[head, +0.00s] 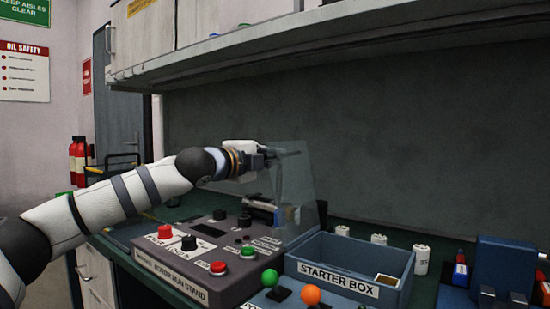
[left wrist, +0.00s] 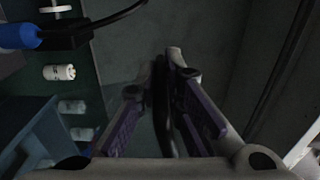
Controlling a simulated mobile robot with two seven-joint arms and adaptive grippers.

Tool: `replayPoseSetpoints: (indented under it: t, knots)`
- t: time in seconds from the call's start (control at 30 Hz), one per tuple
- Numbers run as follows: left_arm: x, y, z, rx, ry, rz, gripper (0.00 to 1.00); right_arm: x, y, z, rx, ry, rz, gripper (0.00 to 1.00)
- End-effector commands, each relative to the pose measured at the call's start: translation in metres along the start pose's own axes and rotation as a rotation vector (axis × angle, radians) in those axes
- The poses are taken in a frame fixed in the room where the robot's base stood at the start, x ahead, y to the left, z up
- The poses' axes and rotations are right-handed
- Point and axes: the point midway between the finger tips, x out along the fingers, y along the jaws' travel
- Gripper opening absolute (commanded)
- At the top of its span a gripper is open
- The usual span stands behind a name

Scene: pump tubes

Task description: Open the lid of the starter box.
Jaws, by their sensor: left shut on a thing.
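The starter box (head: 350,270) is a blue, open-topped box with a white label, at the lower right of the head view. A clear panel (head: 297,205), which looks like its lid, stands nearly upright by the box's left side. My left gripper (head: 277,165) is shut on this lid near its top edge. In the left wrist view the gripper's fingers (left wrist: 160,110) close around a thin dark edge. The box's inside shows from above, with a small pale piece (head: 386,280) in it. The lid's hinge is not clearly seen. My right gripper is not in view.
The grey motor run stand (head: 170,280) with knobs and buttons lies left of the box. Several white cylinders (head: 420,260) stand behind the box. A blue device (head: 500,265) is at the right. A shelf (head: 300,45) hangs above. Green and orange knobs (head: 310,295) are in front.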

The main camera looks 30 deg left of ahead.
Motion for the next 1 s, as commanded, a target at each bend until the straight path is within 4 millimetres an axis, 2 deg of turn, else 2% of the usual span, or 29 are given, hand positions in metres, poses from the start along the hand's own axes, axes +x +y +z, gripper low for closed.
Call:
replayPoseSetpoints:
  t: [0.03,0.27,0.3,0.37,0.4,0.73,0.87,1.0]
  knots:
    - [-0.002,-0.009,0.002,-0.001,-0.003,-0.018,0.0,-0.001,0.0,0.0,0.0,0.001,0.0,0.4]
    - [-0.002,-0.009,0.002,0.0,-0.004,-0.018,0.0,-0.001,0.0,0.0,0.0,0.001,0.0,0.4]
    - [-0.002,-0.01,0.003,0.001,-0.004,-0.018,0.13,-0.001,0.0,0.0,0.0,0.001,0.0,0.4]
    - [-0.002,-0.01,0.003,0.001,-0.004,-0.018,0.26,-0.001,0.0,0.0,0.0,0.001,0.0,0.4]
    - [-0.002,-0.009,0.003,0.0,-0.004,-0.018,0.3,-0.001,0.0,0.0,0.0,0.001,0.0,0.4]
    - [-0.004,-0.004,0.001,0.001,-0.001,-0.008,0.3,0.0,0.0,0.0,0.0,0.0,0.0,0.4]
    - [-0.028,-0.004,0.002,0.001,-0.001,-0.01,0.3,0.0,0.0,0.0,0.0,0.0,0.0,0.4]
    - [-0.068,-0.005,0.002,0.001,-0.003,-0.011,0.3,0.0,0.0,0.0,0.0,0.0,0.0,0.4]
